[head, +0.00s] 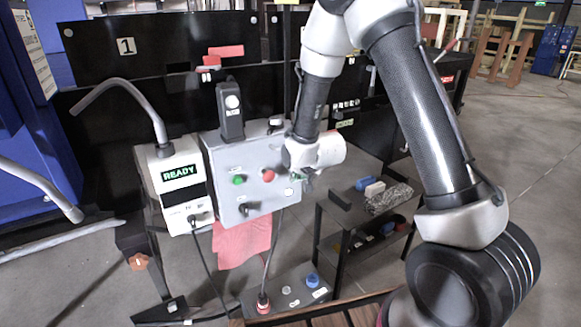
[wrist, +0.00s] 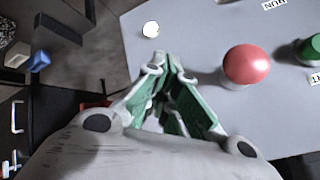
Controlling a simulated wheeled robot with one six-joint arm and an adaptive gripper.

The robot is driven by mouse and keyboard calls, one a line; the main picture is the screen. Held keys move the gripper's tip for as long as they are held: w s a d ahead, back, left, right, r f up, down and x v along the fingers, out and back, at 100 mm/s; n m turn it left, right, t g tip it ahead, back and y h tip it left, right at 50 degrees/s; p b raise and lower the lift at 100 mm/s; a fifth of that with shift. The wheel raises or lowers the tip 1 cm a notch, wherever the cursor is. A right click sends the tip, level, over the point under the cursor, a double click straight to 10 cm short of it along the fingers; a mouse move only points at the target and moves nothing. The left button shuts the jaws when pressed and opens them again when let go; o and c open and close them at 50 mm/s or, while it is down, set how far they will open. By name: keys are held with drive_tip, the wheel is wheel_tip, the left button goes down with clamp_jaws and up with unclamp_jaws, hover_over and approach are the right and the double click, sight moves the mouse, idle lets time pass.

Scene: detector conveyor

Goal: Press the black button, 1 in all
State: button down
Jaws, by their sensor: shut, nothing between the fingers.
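A grey control box (head: 222,160) stands left of centre in the head view. Its face carries a green button (head: 238,180), a red button (head: 268,175) and a small white round piece (head: 289,191). A small black part (head: 250,208) sits low on the face; I cannot tell whether it is a button or a knob. My gripper (head: 306,178) is at the box's right side, shut and empty. In the wrist view the shut fingertips (wrist: 167,62) are over the grey panel (wrist: 205,30), between the white piece (wrist: 150,29) and the red button (wrist: 246,65). Contact cannot be told.
A white unit (head: 170,165) reading READY, with a bent grey tube (head: 125,85), stands left of the box. A low floor panel (head: 285,290) has a blue knob (head: 312,280) and a red one. A shelf (head: 345,215) with small blocks stands right of the box.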

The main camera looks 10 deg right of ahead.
drive_tip(key=s, duration=0.2)
drive_tip(key=s+d, duration=0.1)
drive_tip(key=s, duration=0.1)
drive_tip(key=shift+s+d, duration=0.1)
drive_tip(key=shift+d, duration=0.1)
idle(0.5)
drive_tip(key=s+d+f+n+g+h, duration=0.1)
drive_tip(key=s+n+g, duration=0.15)
drive_tip(key=s, duration=0.35)
drive_tip(key=s+d+f+n+g, duration=0.1)
drive_tip(key=s+d+n+g, duration=0.1)
drive_tip(key=s+g, duration=0.35)
drive_tip(key=s+d+r+t, duration=0.1)
drive_tip(key=s+d+r, duration=0.3)
drive_tip(key=r, duration=0.5)
drive_tip(key=s+d+r+t, duration=0.1)
drive_tip(key=s+d+r, duration=0.3)
drive_tip(key=s+r, duration=0.5)
drive_tip(key=s+d+r+t, duration=0.1)
drive_tip(key=s+d+r, duration=0.3)
drive_tip(key=s+r, duration=0.3)
wheel_tip(320, 180, up, 3)
drive_tip(key=shift+f+t+h, duration=0.15)
drive_tip(key=shift+t+h, duration=0.25)
